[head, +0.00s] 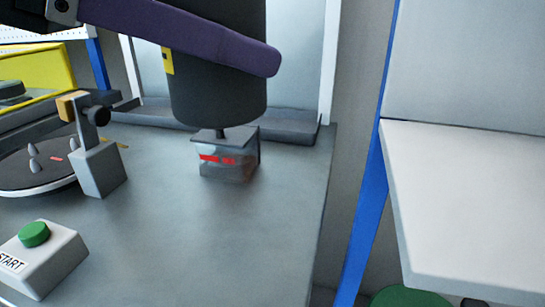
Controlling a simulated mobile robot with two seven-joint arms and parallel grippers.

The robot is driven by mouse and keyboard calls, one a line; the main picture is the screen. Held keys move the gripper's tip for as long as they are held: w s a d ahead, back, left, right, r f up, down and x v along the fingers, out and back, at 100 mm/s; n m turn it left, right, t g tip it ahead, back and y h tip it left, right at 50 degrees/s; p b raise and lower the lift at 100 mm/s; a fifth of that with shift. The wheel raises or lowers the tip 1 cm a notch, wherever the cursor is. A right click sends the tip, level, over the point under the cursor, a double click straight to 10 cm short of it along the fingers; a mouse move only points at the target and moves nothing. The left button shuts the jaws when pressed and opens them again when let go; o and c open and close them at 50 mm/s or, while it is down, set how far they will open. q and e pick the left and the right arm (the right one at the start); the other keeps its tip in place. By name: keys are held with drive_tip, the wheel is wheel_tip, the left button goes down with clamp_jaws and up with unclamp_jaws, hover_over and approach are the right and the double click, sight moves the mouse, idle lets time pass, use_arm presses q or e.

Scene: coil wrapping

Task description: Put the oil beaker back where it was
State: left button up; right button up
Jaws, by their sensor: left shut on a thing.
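The oil beaker (222,160) is a small see-through vessel with red marks on its front. It is upright over the back right part of the grey worktop (190,235). My left gripper (228,150) comes down from above and is shut on the beaker. The gripper's dark fingers and body hide part of the beaker's top and sides. I cannot tell whether the beaker's base touches the worktop or is just above it. My right gripper is not in view.
A round dark turntable (40,175) with pegs and a grey block-shaped stand (100,172) are at the left. A START button box (42,258) is at the front left. A yellow machine part (40,75) stands behind. The worktop's middle is clear. A white table (465,205) is at the right, past a gap.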

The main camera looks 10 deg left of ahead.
use_arm(q)
wheel_tip(320, 180, down, 14)
drive_tip(key=b, duration=0.3)
drive_tip(key=shift+r+b, duration=0.2)
drive_tip(key=shift+b, duration=0.15)
drive_tip(key=shift+f+b, duration=0.75)
drive_tip(key=shift+f, duration=1.45)
drive_tip(key=shift+f, duration=0.15)
drive_tip(key=o, duration=1.5)
